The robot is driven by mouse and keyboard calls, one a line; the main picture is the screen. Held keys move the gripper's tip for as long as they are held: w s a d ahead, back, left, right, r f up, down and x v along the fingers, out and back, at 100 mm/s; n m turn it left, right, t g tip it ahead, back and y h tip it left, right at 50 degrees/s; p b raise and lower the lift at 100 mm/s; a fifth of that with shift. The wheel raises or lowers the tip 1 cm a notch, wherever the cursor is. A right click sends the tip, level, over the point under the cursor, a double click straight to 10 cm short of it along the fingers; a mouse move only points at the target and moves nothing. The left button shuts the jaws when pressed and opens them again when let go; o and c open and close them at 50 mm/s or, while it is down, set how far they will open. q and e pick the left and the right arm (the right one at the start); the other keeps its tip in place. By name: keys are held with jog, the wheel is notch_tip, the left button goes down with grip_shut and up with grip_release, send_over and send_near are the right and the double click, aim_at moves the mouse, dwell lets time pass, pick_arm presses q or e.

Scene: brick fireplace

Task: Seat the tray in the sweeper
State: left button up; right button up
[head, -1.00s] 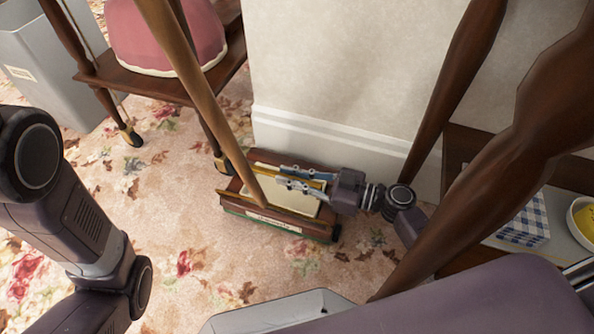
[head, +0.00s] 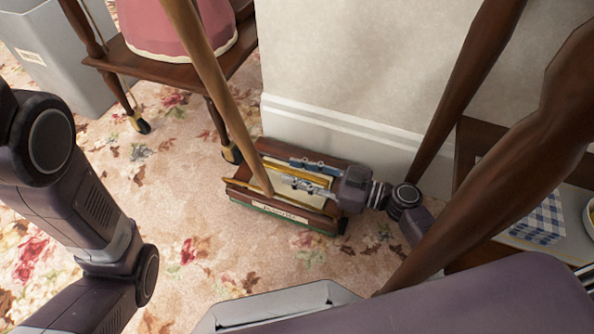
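The sweeper (head: 275,211) is a low dark-red wooden box with brass-coloured strips and a cream label on its front. It stands on the carpet by the wall, its long wooden handle (head: 218,85) rising to the upper left. A cream panel (head: 308,198), apparently the tray, shows in its top, partly hidden by my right gripper and the handle. I cannot tell if it lies fully flush. My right gripper (head: 298,173) reaches in from the right, low over the sweeper's top. Its two fingers are apart, with part of the sweeper's top showing between them. My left gripper is out of view.
A wooden trolley (head: 172,68) with a pink cover stands behind on the left, beside a grey bin (head: 58,55). A dark table (head: 482,140) with a blue checked cloth (head: 541,218) is on the right. Open carpet lies left of the sweeper.

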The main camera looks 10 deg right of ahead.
aim_at(328, 182)
jog(key=p+v, duration=0.4)
jog(key=v, duration=0.2)
jog(key=shift+s+d, duration=0.1)
jog(key=shift+d, duration=0.3)
jog(key=shift+s+d, duration=0.3)
jog(key=shift+d, duration=0.1)
